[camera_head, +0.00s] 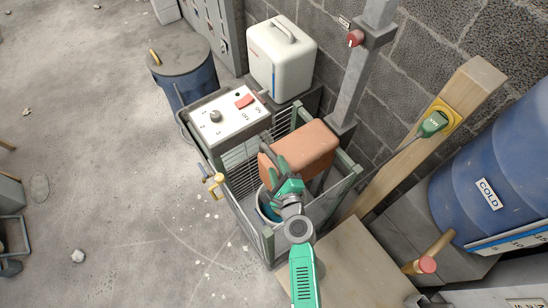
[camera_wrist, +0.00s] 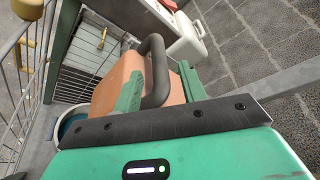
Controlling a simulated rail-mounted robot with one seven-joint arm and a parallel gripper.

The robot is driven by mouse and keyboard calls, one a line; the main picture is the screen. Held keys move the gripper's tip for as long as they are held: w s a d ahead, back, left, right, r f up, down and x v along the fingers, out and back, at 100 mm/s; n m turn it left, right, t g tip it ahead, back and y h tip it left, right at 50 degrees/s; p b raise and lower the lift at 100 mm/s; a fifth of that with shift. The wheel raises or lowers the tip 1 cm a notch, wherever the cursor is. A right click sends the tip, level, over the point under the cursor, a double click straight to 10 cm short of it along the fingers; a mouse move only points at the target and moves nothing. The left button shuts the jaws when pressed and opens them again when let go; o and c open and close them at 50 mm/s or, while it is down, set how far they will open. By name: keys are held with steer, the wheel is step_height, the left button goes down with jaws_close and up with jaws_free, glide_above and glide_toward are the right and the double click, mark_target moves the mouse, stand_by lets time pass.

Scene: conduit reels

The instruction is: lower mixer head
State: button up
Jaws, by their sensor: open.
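The mixer head is an orange-brown block (camera_head: 310,143) at the side of a grey upright post (camera_head: 352,85), above a blue bucket (camera_head: 268,206) inside a wire cage. In the wrist view the mixer head (camera_wrist: 112,83) carries a dark bent handle (camera_wrist: 156,68). My gripper (camera_head: 278,168) is at the near left end of the mixer head. In the wrist view my gripper (camera_wrist: 160,88) is open, with its green fingers on either side of the handle. I cannot tell whether either finger touches it. The bucket is partly hidden by my arm.
The wire cage (camera_head: 238,208) surrounds the bucket, with a yellow latch (camera_head: 214,186) on its left side. A control box with a red switch (camera_head: 244,101) and a white canister (camera_head: 281,58) stand behind. A blue COLD drum (camera_head: 490,180) is right. Floor at left is mostly clear.

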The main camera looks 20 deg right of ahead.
steer(key=b+x, duration=0.1)
steer(key=x, duration=0.3)
steer(key=shift+w+f, duration=0.1)
jaws_close()
step_height(320, 180, down, 4)
steer(key=b, duration=0.4)
steer(key=shift+f, duration=0.15)
jaws_free()
